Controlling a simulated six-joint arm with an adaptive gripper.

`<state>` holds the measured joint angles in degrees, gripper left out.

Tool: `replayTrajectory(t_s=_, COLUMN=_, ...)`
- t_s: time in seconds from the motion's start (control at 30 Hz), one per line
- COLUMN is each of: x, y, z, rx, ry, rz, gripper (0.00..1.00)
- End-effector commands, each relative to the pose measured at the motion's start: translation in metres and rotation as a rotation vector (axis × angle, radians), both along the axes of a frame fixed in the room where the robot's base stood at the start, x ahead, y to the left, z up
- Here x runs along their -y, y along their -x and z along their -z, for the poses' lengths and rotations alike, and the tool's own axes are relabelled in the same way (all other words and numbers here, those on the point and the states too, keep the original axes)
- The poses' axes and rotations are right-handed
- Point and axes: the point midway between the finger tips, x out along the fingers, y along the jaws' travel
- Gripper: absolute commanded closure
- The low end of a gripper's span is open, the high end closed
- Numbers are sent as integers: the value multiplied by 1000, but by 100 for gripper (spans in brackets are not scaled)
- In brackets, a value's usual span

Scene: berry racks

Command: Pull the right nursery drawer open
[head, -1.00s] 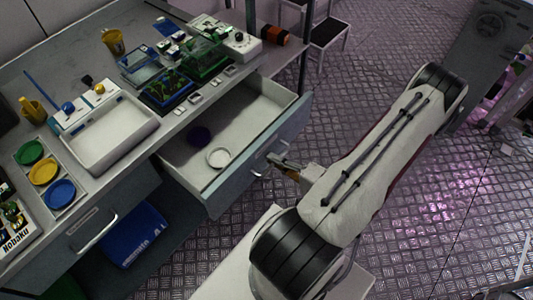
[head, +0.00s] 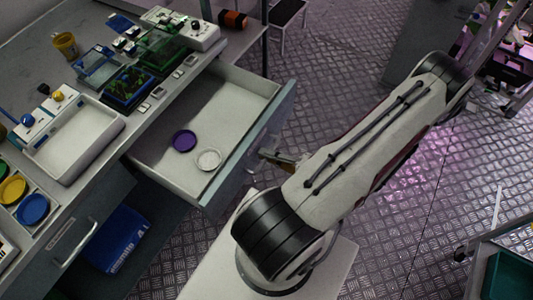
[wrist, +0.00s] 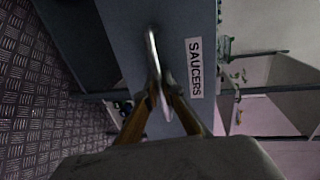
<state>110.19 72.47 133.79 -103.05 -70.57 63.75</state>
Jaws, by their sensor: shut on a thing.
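The right nursery drawer (head: 225,112) stands well out from under the bench in the head view. A purple saucer (head: 184,141) and a white saucer (head: 208,160) lie inside it. My gripper (head: 268,154) is at the outer face of the drawer front, partly hidden by the arm. In the wrist view my gripper (wrist: 165,97) is shut on the metal bar handle (wrist: 152,48) of a grey front. A label reading "SAUCERS" (wrist: 195,67) is beside the handle.
The left drawer (head: 75,242) is shut, with a blue box (head: 115,238) below it. The bench top holds a white tray (head: 75,140), seedling trays (head: 128,87) and a yellow cup (head: 66,46). Metal floor (head: 325,110) lies clear beyond the drawer front.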

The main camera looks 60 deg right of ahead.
Motion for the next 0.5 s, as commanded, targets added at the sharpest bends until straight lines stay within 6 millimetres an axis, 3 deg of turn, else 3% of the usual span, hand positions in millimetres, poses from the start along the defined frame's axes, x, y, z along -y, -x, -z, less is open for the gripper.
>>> replayTrajectory(t_s=0.13, x=-1, y=0, z=0, rx=1, ry=-2, rz=-3, gripper=100)
replayTrajectory(t_s=0.17, x=-1, y=0, z=0, rx=1, ry=-2, rz=-3, gripper=88)
replayTrajectory(t_s=0.2, x=-1, y=0, z=0, rx=1, ry=-1, rz=-2, gripper=86)
replayTrajectory(t_s=0.5, x=0, y=0, z=0, rx=0, ry=0, rz=-1, gripper=86)
